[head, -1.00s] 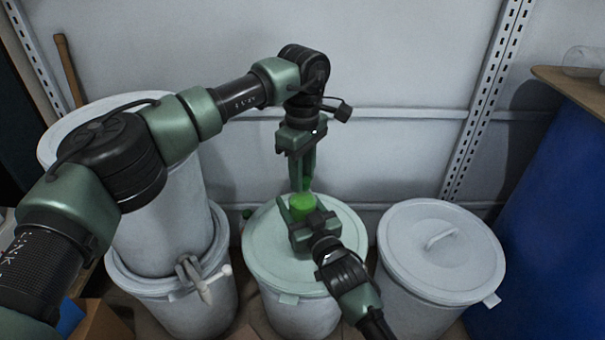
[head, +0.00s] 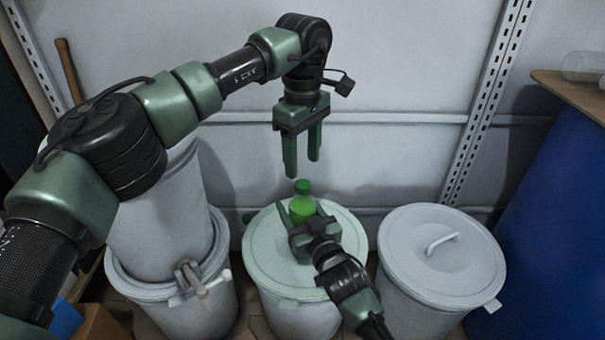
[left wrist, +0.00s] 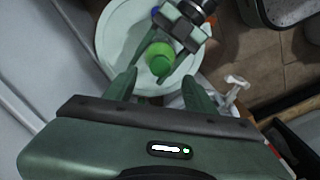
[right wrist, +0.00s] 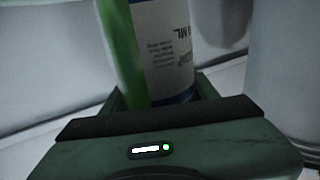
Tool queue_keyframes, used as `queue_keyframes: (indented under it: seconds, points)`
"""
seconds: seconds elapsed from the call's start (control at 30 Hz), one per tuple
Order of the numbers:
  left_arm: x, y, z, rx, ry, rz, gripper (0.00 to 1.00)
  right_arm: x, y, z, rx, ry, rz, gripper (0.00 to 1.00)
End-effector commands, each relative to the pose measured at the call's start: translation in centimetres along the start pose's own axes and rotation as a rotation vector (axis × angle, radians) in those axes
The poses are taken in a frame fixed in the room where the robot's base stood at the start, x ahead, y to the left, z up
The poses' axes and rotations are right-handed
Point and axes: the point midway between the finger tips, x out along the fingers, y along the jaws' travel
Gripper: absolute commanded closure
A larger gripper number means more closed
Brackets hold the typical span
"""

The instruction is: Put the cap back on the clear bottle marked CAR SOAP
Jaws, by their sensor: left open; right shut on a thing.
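The bottle (head: 302,209) stands upright over the middle drum's lid, with green contents and a white label in the right wrist view (right wrist: 165,45). Only part of the label's print shows there. A green cap (head: 302,187) sits on the bottle's top; it also shows from above in the left wrist view (left wrist: 159,59). I cannot tell how tightly it sits. My right gripper (head: 303,216) is shut on the bottle's body. My left gripper (head: 302,170) is open and empty, pointing down just above the cap and apart from it.
The middle drum (head: 265,250) has a pale flat lid. A lidded drum (head: 440,260) with a handle stands right, and stacked drums (head: 165,235) stand left under my left arm. A blue drum (head: 550,210) is far right. The wall (head: 400,60) is close behind.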

Motion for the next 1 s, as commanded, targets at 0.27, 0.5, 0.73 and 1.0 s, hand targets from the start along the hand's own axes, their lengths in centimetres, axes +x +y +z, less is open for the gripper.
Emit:
queue_keyframes:
  seconds: [0.27,0.5,0.73,1.0]
  points:
    - [-5.0,0.1,0.0,-0.001,0.002,0.001,0.45,0.0,0.0,0.1,-0.001,-0.001,0.000,1.00]
    - [-6.3,0.0,0.0,0.000,-0.001,-0.001,0.45,0.0,0.0,0.0,0.000,-0.001,0.000,1.00]
    - [-6.2,0.0,0.0,0.000,0.000,-0.001,0.45,0.0,0.0,0.0,0.000,-0.001,0.000,0.36]
    - [-6.2,0.0,0.0,0.000,0.000,-0.001,0.45,0.0,0.0,0.0,0.000,-0.001,0.000,0.16]
